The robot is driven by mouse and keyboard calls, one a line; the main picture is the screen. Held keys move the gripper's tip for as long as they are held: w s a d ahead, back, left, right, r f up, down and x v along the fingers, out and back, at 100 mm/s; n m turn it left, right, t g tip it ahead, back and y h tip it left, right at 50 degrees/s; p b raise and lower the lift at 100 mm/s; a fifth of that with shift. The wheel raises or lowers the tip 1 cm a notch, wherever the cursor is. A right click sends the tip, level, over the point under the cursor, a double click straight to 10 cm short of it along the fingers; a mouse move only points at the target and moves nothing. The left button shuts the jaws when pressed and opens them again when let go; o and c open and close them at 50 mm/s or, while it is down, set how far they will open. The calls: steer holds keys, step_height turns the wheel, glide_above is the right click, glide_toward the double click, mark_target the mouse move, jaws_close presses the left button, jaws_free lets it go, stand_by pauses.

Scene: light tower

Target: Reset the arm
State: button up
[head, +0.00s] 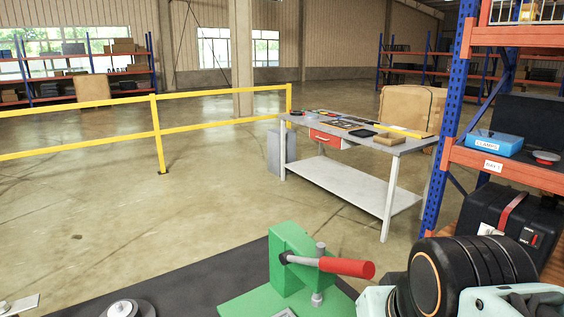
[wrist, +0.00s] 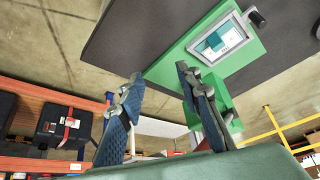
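My gripper (wrist: 158,74) shows in the wrist view with its two dark, ribbed fingers spread apart. It is open, and nothing is held between the fingers. In the head view, a green stand (head: 292,245) with a red-handled lever (head: 346,267) stands on the dark bench top at the bottom. Part of my arm, black and pale teal, fills the lower right. My gripper's fingers cannot be seen in the head view.
An orange and blue rack (head: 452,130) stands close on the right, with a blue box (head: 494,142) and a black case (head: 508,218). A grey worktable (head: 345,176) with tools stands behind the bench. A yellow railing (head: 156,133) runs at the left. The floor between is clear.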

step_height(320, 180, up, 15)
steer(key=p, duration=1.2)
steer(key=shift+s+f, duration=0.2)
stand_by(0.7)
